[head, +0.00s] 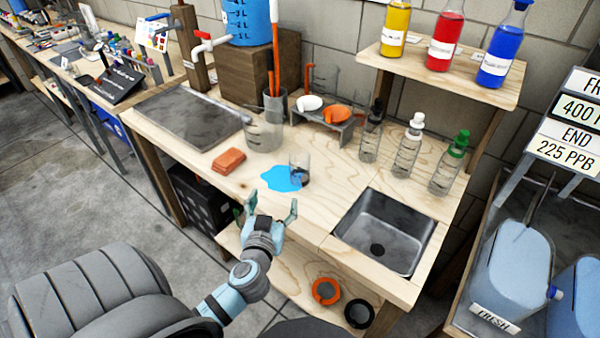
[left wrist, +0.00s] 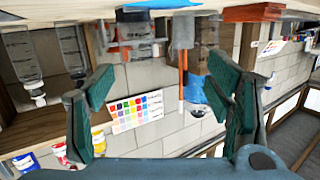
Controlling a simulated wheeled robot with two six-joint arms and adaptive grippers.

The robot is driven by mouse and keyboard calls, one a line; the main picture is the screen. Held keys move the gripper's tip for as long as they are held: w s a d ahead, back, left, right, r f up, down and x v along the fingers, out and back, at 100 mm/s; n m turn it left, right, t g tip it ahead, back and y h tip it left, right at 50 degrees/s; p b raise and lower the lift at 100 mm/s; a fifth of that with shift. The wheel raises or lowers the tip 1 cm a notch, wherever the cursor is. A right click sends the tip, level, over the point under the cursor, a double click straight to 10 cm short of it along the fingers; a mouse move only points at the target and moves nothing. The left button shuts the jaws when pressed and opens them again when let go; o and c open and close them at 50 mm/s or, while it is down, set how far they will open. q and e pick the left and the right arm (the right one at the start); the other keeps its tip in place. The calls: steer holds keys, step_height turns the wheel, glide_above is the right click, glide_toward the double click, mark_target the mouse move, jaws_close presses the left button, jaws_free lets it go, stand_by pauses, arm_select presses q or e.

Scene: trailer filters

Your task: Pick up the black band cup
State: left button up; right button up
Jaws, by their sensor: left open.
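The black band cup (head: 299,169) is a small clear cup with a dark band low on it. It stands upright on the wooden bench (head: 345,200), at the right edge of a blue puddle (head: 282,179). My left gripper (head: 270,207) is open and empty at the bench's front edge, in front of the cup and apart from it. The left wrist view shows its two fingers (left wrist: 163,85) spread with nothing between them. That view is upside down, and I cannot surely pick out the cup there. My right gripper is not in view.
An orange sponge (head: 229,161) lies left of the puddle. A clear pitcher (head: 264,132) stands behind it. A sink (head: 385,232) is at right. Bottles with black (head: 371,138), white (head: 408,148) and green caps (head: 449,165) stand behind the sink.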

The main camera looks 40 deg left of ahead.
arm_select(q)
steer(key=m+t+h, duration=0.1)
steer(key=t, duration=0.1)
glide_toward(297, 165)
steer(key=shift+w+a+r+p, duration=0.2)
steer(key=shift+w+p, duration=0.15)
steer(key=shift+w, duration=0.2)
steer(key=x, duration=1.1)
steer(key=shift+w+a+f, duration=0.2)
steer(key=shift+w+f, duration=0.1)
steer(key=c, duration=1.1)
